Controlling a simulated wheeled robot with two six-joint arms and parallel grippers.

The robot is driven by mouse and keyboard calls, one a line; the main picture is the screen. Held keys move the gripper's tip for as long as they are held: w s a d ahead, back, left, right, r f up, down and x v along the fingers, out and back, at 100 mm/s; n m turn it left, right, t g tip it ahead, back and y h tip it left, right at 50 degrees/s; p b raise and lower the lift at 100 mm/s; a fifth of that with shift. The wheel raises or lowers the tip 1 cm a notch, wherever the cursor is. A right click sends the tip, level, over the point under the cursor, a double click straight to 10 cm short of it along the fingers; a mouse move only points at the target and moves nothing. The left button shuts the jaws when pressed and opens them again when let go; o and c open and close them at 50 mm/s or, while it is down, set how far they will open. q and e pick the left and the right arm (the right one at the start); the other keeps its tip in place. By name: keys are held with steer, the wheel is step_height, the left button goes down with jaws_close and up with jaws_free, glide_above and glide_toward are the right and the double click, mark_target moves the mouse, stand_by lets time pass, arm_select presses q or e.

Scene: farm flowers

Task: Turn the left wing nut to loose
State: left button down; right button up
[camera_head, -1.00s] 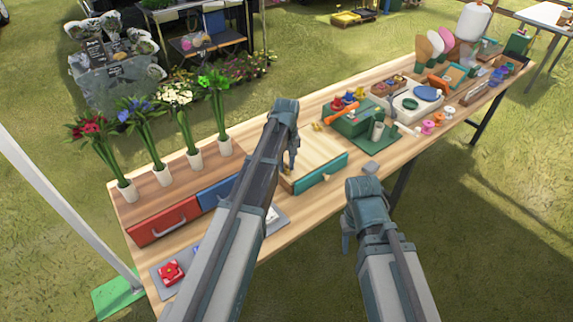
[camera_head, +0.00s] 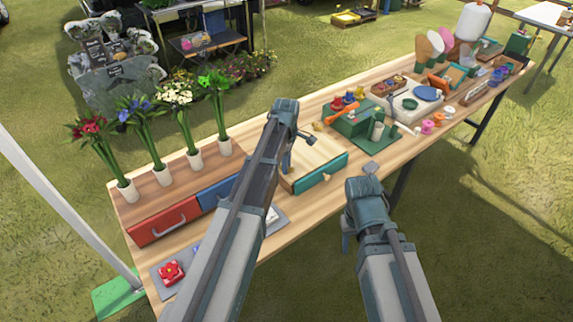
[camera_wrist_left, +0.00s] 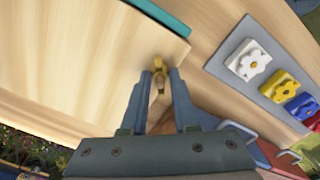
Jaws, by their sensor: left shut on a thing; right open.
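The left wing nut (camera_wrist_left: 158,62) is yellow and sits at a corner of a pale wooden press board (camera_wrist_left: 85,55) with a teal edge. In the left wrist view my left gripper (camera_wrist_left: 160,76) has its fingertips on either side of it, shut on it. In the head view my left gripper (camera_head: 287,160) is over the left side of the press (camera_head: 318,148), and its arm hides most of the nut. Another yellow wing nut (camera_head: 317,126) shows at the far side of the press. My right gripper (camera_head: 346,240) hangs empty off the table's front edge.
Blue (camera_head: 215,194) and red (camera_head: 163,221) drawers stand left of the press, with several flower vases behind. A grey tray with flower pieces (camera_wrist_left: 240,63) lies near my left gripper. A green box (camera_head: 350,122) stands to the right.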

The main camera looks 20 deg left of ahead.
arm_select(q)
steer(key=n, duration=0.5)
steer(key=shift+n, duration=0.3)
steer(key=n, duration=0.4)
steer(key=shift+n, duration=0.7)
steer(key=c, duration=0.7)
jaws_free()
steer(key=shift+r, duration=0.15)
step_height(320, 180, up, 14)
steer(key=p, duration=1.4)
steer(key=shift+f, duration=0.2)
